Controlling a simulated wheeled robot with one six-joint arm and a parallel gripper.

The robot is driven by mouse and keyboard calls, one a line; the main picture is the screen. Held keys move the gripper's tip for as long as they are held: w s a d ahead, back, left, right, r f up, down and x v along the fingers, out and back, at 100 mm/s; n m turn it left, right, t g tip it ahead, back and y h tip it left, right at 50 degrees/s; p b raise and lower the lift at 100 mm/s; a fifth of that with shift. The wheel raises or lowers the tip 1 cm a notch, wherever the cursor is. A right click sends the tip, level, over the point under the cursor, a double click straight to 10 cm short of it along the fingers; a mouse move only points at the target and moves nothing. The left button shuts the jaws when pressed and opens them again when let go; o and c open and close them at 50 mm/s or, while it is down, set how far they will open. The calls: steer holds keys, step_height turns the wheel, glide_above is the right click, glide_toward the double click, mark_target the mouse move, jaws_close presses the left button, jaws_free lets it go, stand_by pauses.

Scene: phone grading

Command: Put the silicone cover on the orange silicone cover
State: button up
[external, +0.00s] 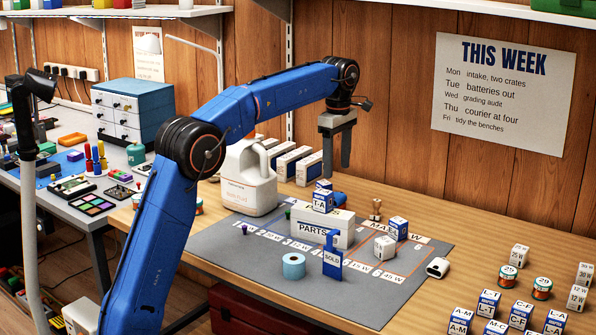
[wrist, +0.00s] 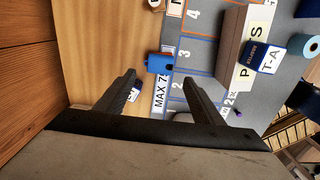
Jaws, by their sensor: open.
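My gripper (external: 337,168) is open and empty, pointing down above the back of the wooden bench, behind the PARTS box. In the wrist view its two fingers (wrist: 161,78) stand apart, with a blue object (wrist: 159,63) ahead between their tips. That blue object partly shows behind the PARTS box in the external view (external: 340,199); I cannot tell whether it is a silicone cover. A small blue-and-white labelled item (wrist: 134,93) is partly hidden by the left finger. An orange flat item (external: 73,139) lies on the left bench; I cannot tell whether it is a cover.
The PARTS box (external: 322,235) bears a T-A cube (external: 323,200) on the grey mat (external: 270,255). A white jug (external: 249,180), a SOLD sign (external: 333,262) and a blue roll (external: 294,266) stand near.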

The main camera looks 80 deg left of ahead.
step_height(320, 180, up, 4)
steer(key=shift+f, duration=0.25)
